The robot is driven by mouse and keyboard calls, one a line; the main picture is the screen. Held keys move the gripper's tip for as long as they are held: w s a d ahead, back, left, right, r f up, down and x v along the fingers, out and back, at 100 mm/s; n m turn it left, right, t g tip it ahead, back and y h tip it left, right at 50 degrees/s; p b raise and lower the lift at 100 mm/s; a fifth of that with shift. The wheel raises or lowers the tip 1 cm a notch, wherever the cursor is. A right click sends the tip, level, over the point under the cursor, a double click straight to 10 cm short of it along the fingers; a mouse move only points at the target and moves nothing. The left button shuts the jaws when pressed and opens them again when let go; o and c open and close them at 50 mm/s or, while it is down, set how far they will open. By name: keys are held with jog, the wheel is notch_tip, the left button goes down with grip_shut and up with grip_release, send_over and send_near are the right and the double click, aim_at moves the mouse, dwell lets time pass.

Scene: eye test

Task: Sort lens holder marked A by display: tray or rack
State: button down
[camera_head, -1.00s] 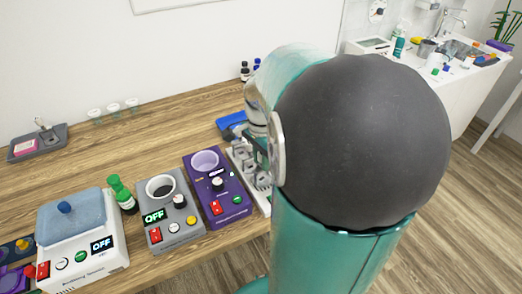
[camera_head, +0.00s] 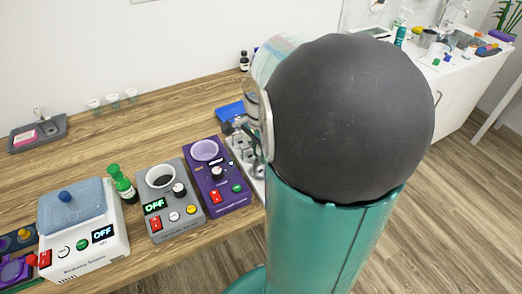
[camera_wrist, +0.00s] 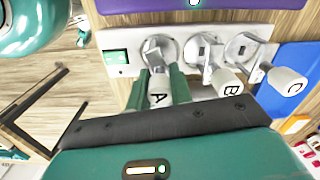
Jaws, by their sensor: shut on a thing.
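Lens holder A (camera_wrist: 158,92) has a white handle marked A and a grey head. In the wrist view, my gripper (camera_wrist: 159,73) is shut on it, with green fingers on both sides. Its head overlaps the leftmost round seat of a pale base (camera_wrist: 258,31); I cannot tell whether it is lifted. Holders B (camera_wrist: 228,85) and C (camera_wrist: 288,82) are on the same base to the right. A small green display (camera_wrist: 115,57) is at the base's left end; its text is unreadable. In the head view my arm hides the gripper and most of the base (camera_head: 257,187).
A blue flat thing (camera_wrist: 293,95) lies right of the base, with an orange piece (camera_wrist: 295,124) near it. In the head view, purple (camera_head: 220,190) and grey (camera_head: 168,215) devices, a green bottle (camera_head: 120,183) and a white device (camera_head: 90,250) line the table's front.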

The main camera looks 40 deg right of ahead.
jog(key=shift+f, duration=0.2)
dwell(0.5)
jog(key=c, duration=0.9)
grip_release()
jog(key=shift+o, duration=0.2)
jog(key=shift+r, duration=3)
